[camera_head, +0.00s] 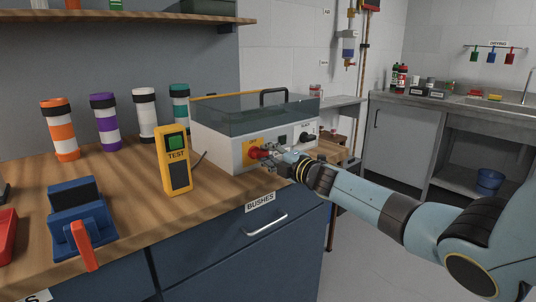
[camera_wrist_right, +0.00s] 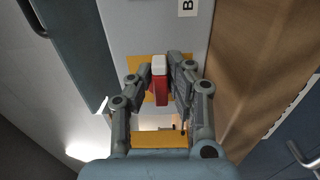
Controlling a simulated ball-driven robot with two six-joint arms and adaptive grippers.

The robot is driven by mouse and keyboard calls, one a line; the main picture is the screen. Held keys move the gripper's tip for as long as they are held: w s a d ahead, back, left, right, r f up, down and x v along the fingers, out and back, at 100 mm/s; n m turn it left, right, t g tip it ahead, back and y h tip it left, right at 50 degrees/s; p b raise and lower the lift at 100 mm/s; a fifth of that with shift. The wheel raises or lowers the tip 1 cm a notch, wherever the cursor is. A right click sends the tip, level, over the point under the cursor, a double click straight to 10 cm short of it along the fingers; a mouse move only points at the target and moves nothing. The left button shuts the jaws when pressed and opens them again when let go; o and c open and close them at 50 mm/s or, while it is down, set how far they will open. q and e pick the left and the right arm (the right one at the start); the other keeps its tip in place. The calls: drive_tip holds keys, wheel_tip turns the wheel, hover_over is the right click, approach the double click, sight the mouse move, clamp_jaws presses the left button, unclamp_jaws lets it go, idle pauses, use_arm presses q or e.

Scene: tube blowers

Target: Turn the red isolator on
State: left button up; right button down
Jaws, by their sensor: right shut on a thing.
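The red isolator (camera_head: 256,153) is a red knob on a yellow plate, on the front of a white box (camera_head: 224,148) with a clear lid. In the right wrist view the isolator (camera_wrist_right: 161,88) is a red handle with a white end in front of the yellow plate. My right gripper (camera_head: 267,154) is at the box front, shut on the isolator. In the right wrist view its two fingers (camera_wrist_right: 161,76) lie on either side of the handle. The fingers partly hide the knob in the head view. My left gripper does not show.
A yellow TEST device (camera_head: 175,178) stands left of the box on the wooden bench (camera_head: 130,200). Several banded tubes stand behind it, and a blue fixture with an orange lever (camera_head: 84,246) is at front left. A black knob (camera_head: 308,139) sits further right on the box.

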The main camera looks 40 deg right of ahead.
drive_tip(key=shift+f, duration=0.1)
drive_tip(key=c, duration=1.3)
unclamp_jaws()
drive_tip(key=shift+s, duration=0.1)
drive_tip(key=s, duration=0.8)
drive_tip(key=s+d, duration=0.1)
drive_tip(key=s, duration=0.2)
drive_tip(key=shift+s, duration=0.4)
